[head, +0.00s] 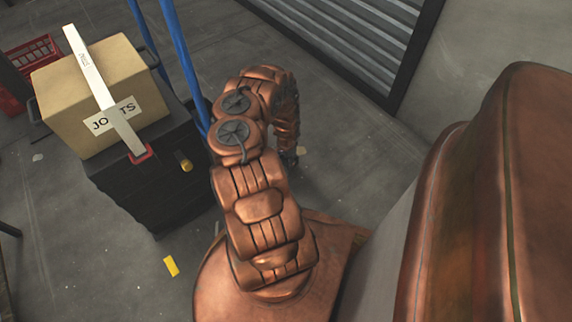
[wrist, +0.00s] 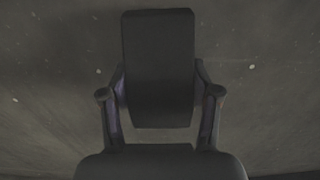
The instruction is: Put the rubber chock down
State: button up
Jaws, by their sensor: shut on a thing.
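The rubber chock (wrist: 158,65) is a dark, block-shaped piece in the middle of the wrist view. My gripper (wrist: 160,104) is shut on it, with one finger on each side of its lower part. Grey floor shows behind the chock; I cannot tell how far above the floor it is. In the head view my gripper (head: 289,158) is a small dark shape low beyond my copper arm. The chock cannot be made out in the head view.
A black cabinet (head: 150,195) stands at left, bearing a cardboard box (head: 75,112) and a white bar. A blue post (head: 180,55) rises beside it. A red crate (head: 35,50) is at far left. A slatted shutter (head: 360,40) is at the back. Grey floor (head: 345,165) right of my gripper is clear.

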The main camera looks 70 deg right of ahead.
jog(key=shift+f, duration=0.65)
jog(key=o, duration=1.6)
jog(key=shift+f, duration=0.1)
jog(key=shift+c, duration=0.2)
notch_tip(320, 180, up, 12)
jog(key=p, duration=0.6)
jog(key=shift+w, duration=0.1)
